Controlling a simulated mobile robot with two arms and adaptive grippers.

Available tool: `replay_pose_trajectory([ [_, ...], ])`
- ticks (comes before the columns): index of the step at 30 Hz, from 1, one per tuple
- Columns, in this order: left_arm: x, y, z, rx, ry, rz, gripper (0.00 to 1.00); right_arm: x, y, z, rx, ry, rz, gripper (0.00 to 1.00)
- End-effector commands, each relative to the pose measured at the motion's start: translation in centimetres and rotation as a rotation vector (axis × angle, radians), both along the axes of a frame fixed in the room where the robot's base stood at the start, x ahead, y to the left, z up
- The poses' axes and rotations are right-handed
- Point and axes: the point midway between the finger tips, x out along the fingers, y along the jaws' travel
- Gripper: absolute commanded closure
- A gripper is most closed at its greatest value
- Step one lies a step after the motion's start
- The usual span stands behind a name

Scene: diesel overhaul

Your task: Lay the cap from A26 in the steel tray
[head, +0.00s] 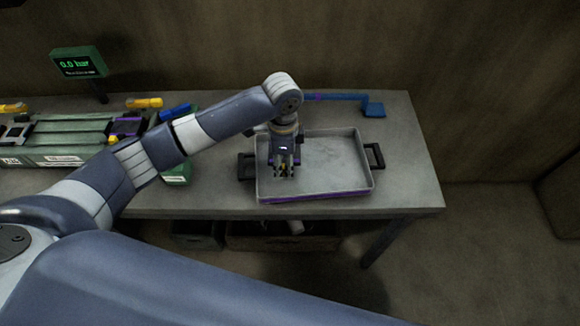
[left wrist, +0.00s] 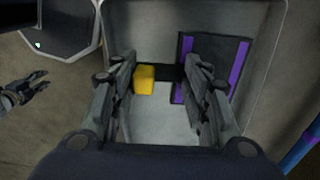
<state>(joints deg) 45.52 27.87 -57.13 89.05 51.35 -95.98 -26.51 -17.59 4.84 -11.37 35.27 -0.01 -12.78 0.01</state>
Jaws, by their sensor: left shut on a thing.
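The steel tray (head: 345,165) stands on the bench with its inside in clear view, and it also shows below the fingers in the left wrist view (left wrist: 160,125). My left gripper (head: 284,172) points down over the left part of the tray. It is shut on a small part, taken as the cap (left wrist: 145,80), with a yellow block and a dark bar showing between the fingers (left wrist: 165,85). I cannot tell whether the cap touches the tray floor. What seems to be my right gripper (left wrist: 22,95) shows at the left edge of the wrist view, its jaws unclear.
A dark panel with purple stripes (left wrist: 214,62) lies beyond the fingers in the wrist view. A blue tool (head: 345,98) lies behind the tray. A green block assembly (head: 65,135) and a pressure display (head: 79,63) stand at left. The tray's right part is clear.

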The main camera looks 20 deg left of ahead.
Motion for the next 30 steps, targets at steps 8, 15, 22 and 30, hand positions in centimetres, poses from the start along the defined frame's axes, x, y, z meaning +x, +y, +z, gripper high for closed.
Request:
replay_pose_trajectory([
  [8, 0.0, 0.0, -3.1, 0.000, 0.000, 0.002, 0.93, 0.4, 0.0, 0.7, 0.001, -0.007, -0.001, 0.65],
  [15, 0.1, 0.0, -5.0, -0.001, -0.004, 0.000, 0.93, 1.1, 0.2, 0.9, 0.003, -0.019, -0.001, 0.65],
  [22, 0.1, 0.0, -5.1, -0.001, -0.004, 0.001, 0.93, 1.1, 0.8, 0.8, 0.010, -0.018, -0.002, 0.65],
  [30, 0.0, 0.0, -5.3, 0.000, -0.002, 0.001, 0.37, 1.0, 1.0, 0.8, 0.012, -0.017, 0.000, 0.65],
])
